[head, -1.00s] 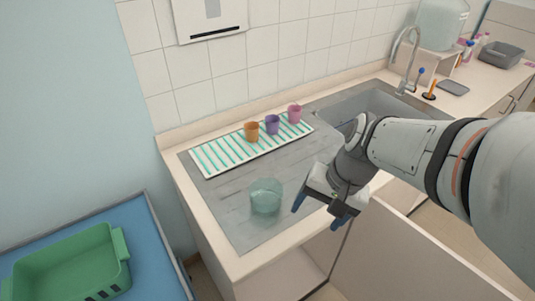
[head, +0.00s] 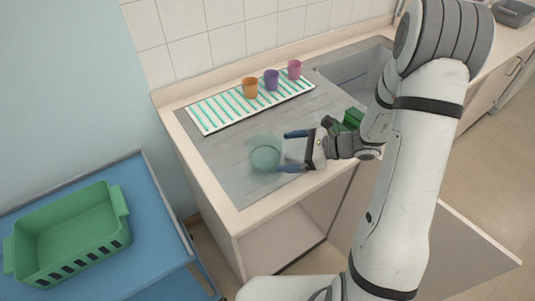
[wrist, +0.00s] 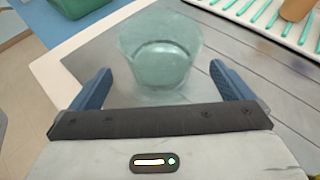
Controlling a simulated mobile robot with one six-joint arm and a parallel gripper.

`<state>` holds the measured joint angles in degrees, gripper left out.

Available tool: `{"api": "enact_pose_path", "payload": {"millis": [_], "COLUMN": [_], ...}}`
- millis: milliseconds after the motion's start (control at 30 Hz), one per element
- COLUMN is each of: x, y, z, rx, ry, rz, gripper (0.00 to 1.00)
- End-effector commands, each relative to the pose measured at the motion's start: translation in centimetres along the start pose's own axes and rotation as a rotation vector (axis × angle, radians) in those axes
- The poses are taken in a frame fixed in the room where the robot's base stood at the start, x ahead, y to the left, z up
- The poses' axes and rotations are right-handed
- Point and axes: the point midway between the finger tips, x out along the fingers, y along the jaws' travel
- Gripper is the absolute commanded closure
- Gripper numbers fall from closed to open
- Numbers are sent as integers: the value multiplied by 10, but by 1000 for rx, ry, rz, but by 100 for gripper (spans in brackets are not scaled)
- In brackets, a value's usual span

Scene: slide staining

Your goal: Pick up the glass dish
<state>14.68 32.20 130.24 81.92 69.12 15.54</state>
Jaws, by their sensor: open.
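The glass dish (head: 265,153) is a clear, pale teal cup-shaped vessel. It stands upright on the grey metal drainboard, near its front edge. My gripper (head: 284,151) is open and lies level beside the dish on its right, with its blue fingers pointing at it. In the wrist view the dish (wrist: 158,52) sits just beyond and between the two open fingertips of my gripper (wrist: 160,78). It is not clear whether a finger touches it.
A striped green-and-white mat (head: 219,112) lies behind the dish, with an orange cup (head: 250,88), a purple cup (head: 271,80) and a pink cup (head: 294,70) along its back edge. A sink (head: 352,72) is at right. A green basket (head: 70,238) sits on a blue cart (head: 155,237) at left.

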Motion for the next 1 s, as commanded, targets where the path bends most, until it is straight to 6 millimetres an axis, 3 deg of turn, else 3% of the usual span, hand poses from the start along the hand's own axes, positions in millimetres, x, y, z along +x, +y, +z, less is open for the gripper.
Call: {"api": "enact_pose_path", "payload": {"millis": [500, 800, 1000], "x": [63, 68, 68], "y": [-3, -3, -3], "z": [-7, -8, -8], "rx": [-3, -4, -4], "ry": [2, 3, 3], "rz": [7, 4, 5], "gripper": [0, 0, 16]}}
